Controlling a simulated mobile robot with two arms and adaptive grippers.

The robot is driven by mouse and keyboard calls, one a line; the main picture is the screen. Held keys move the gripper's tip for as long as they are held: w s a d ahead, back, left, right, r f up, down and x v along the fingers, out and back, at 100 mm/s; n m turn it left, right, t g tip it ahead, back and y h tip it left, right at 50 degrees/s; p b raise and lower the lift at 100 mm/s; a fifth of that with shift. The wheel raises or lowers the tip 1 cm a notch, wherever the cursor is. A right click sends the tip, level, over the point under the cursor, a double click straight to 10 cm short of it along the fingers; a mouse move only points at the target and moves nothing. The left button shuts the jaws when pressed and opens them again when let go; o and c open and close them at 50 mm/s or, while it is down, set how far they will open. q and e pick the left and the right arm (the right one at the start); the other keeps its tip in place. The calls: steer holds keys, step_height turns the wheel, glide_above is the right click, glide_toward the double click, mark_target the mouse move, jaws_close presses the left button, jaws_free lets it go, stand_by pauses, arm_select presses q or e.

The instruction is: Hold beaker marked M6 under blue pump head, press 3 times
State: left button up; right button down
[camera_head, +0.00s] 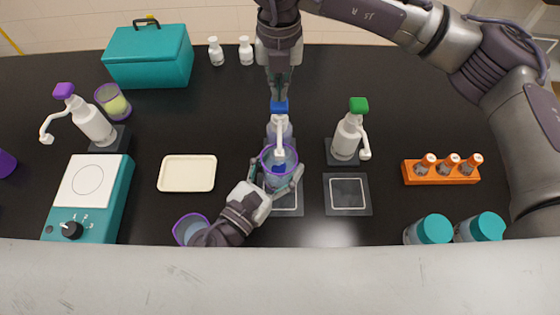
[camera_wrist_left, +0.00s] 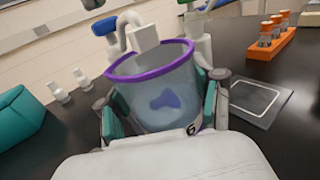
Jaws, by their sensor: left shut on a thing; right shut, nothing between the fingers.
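My left gripper (camera_head: 272,188) is shut on a clear beaker with a purple rim (camera_head: 279,158). In the left wrist view the beaker (camera_wrist_left: 155,95) stands between the fingers, with a partly visible "6" mark low on its wall and a bluish patch inside. The white spout of the blue-headed pump reaches over the beaker's mouth. The blue pump head (camera_head: 279,107) also shows in the left wrist view (camera_wrist_left: 104,27). My right gripper (camera_head: 279,92) is shut and empty, directly above the blue head; I cannot tell whether it touches.
A green-headed pump (camera_head: 347,135) stands to the right, a purple-headed pump (camera_head: 92,122) at left. Another purple-rimmed beaker (camera_head: 186,228) is near my left wrist. A cream tray (camera_head: 187,173), teal hotplate (camera_head: 115,205), teal box (camera_head: 150,58) and orange vial rack (camera_head: 440,173) stand around.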

steer(key=shift+f, duration=1.25)
steer(key=shift+r, duration=1.5)
steer(key=shift+f, duration=0.35)
steer(key=shift+f, duration=0.35)
